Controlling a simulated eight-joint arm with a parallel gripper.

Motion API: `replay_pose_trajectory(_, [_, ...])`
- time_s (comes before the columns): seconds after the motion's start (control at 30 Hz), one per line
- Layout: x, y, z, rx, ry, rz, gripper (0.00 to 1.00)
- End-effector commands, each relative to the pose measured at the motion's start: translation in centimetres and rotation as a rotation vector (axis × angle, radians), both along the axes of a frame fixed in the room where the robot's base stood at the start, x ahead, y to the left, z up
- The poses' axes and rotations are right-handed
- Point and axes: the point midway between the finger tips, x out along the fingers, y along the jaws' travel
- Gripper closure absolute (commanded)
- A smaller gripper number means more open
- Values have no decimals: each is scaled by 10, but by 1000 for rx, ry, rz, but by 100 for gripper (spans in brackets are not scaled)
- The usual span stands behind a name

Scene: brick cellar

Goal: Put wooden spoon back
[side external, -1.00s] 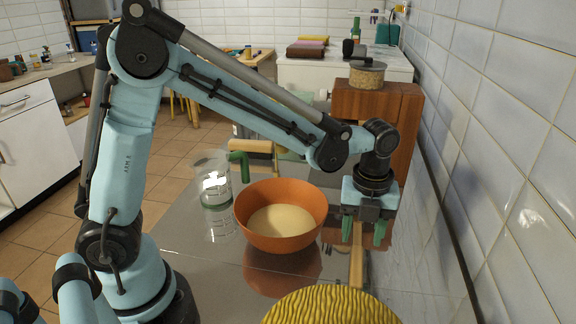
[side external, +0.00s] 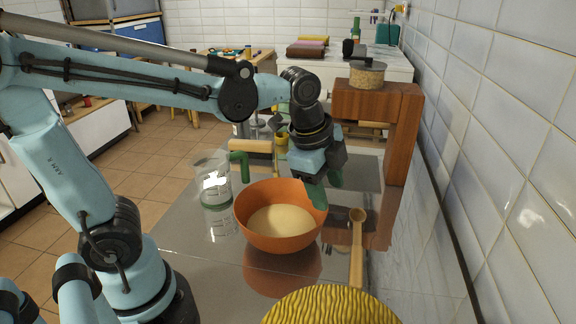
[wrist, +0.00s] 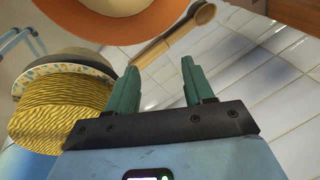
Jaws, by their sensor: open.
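The wooden spoon (side external: 357,245) lies on the shiny grey counter, right of the orange bowl (side external: 250,225), its round head toward the back. My gripper (side external: 329,193) is tilted over the right rim of the bowl, up and left of the spoon, and apart from it. In the wrist view its green fingers (wrist: 160,82) are spread with nothing between them. The spoon also shows there (wrist: 176,37), beyond the fingertips, beside the bowl's edge (wrist: 118,28). The bowl holds something pale and smooth.
A glass measuring jug (side external: 213,180) with a green handle stands left of the bowl. A yellow ridged round object (side external: 330,305) is at the front. A wooden stand (side external: 400,135) carries a jar (side external: 367,76) at the back right. A tiled wall borders the right side.

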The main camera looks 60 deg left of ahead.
Motion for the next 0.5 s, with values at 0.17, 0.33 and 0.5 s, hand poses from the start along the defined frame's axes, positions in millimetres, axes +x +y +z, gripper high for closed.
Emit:
replay_pose_trajectory(0.17, [-26,23,-2,-181,-117,489,48])
replay_pose_trajectory(0.33, [-43,38,-9,-364,-206,860,48])
replay_pose_trajectory(0.5, [-50,45,-14,-480,-249,1056,48])
